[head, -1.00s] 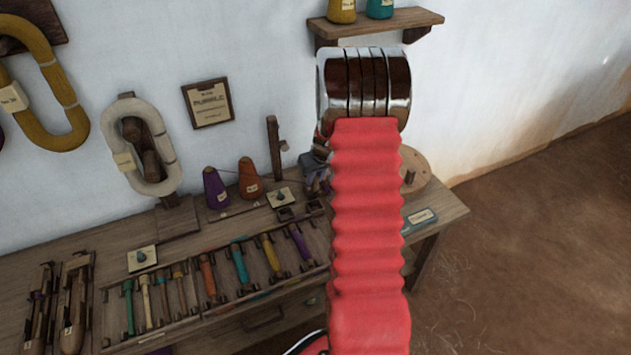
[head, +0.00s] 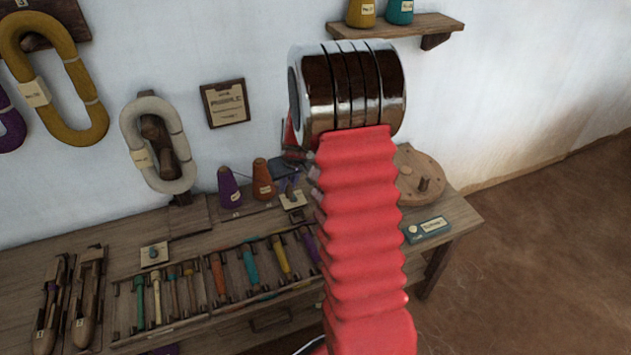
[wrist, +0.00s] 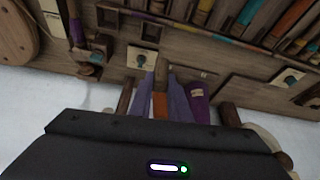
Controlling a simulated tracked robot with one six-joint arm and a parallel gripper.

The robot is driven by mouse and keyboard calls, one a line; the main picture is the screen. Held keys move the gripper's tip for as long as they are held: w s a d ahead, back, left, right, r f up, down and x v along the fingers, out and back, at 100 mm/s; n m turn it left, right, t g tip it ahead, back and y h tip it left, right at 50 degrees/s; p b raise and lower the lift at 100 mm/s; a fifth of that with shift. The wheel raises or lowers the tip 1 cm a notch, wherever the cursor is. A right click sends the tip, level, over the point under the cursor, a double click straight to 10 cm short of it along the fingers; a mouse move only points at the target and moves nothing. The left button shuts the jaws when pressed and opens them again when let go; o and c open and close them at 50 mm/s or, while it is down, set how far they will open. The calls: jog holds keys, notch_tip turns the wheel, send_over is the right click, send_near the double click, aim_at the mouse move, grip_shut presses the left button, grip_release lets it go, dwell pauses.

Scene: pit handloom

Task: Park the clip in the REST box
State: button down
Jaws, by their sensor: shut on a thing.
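My gripper (wrist: 165,72) shows in the wrist view as two pale purple-grey fingers reaching up from its dark body. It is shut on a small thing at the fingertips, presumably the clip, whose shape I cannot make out. The fingers overlap an orange cone and point towards the bench top. In the head view my red arm hides most of the gripper. Small dark open boxes (wrist: 86,66) stand on the bench left of the fingers in the wrist view. I cannot read which is the REST box.
A white card with a knob (wrist: 143,59) lies by the fingertips. A purple cone (head: 229,187) and an orange cone (head: 264,180) stand near the wall. A rack of coloured bobbins (head: 213,280) fills the bench front. A round wooden disc (head: 425,175) stands at right.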

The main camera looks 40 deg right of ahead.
jog(key=a+r+n, duration=0.1)
jog(key=a+r, duration=0.2)
jog(key=a, duration=0.9)
jog(key=s+a+r+n, duration=0.1)
jog(key=a+r, duration=0.2)
jog(key=a, duration=0.9)
jog(key=shift+s+a+y, duration=0.15)
jog(key=shift+s+y, duration=0.15)
jog(key=shift+y, duration=0.1)
